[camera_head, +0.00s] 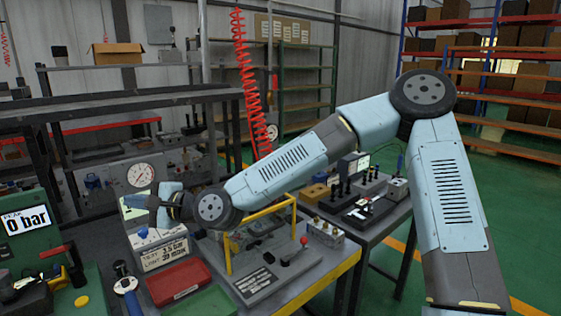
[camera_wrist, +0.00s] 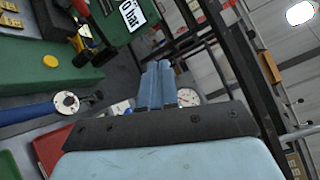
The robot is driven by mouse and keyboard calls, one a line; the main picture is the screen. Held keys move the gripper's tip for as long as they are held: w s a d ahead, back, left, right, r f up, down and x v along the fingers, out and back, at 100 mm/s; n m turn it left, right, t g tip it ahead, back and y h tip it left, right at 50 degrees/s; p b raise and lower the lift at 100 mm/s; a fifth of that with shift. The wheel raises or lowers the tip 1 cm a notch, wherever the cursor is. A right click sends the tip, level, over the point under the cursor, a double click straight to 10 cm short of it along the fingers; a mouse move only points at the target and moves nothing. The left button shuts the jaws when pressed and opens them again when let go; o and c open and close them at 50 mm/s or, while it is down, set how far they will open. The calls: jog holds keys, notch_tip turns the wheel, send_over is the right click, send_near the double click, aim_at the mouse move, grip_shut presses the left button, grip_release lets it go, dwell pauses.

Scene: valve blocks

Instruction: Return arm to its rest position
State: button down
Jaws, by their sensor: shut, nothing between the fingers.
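My gripper (camera_head: 140,201) is at the end of my pale blue arm, which reaches left over the workbench in the head view. It points left, near the pressure gauge (camera_head: 140,175) and above the white sign block (camera_head: 163,250). In the wrist view my gripper (camera_wrist: 158,68) shows its blue fingers together, with nothing between them. The arm is bent at a raised elbow on the right and is not folded. The gripper is in the air, and I see nothing held.
Below the arm stand a yellow frame (camera_head: 229,250), a red tray (camera_head: 179,283) and a valve block (camera_head: 325,232). A green unit reading "0 bar" (camera_head: 27,220) is at left. A red coiled hose (camera_head: 250,85) hangs behind. Green floor (camera_head: 500,215) is open at right.

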jog(key=w+d+f+n+h, duration=0.2)
jog(key=d+f+n+h, duration=0.35)
jog(key=d+f, duration=0.4)
jog(key=w+d+f+n+t+h, duration=0.1)
jog(key=w+d+h, duration=0.15)
jog(key=d, duration=0.45)
jog(key=w+d+n+t+h, duration=0.1)
jog(key=d+h, duration=0.3)
jog(key=d, duration=0.3)
jog(key=d+r+h, duration=0.3)
jog(key=d+r, duration=0.2)
jog(key=d, duration=0.6)
jog(key=s+d+r+h, duration=0.1)
jog(key=s+d+r, duration=0.4)
jog(key=s+d, duration=0.4)
jog(key=s+d+r+h, duration=0.1)
jog(key=s+d+r, duration=0.3)
jog(key=s+d, duration=0.5)
jog(key=d, duration=0.3)
jog(key=shift+s+r, duration=0.2)
jog(key=shift+r, duration=0.2)
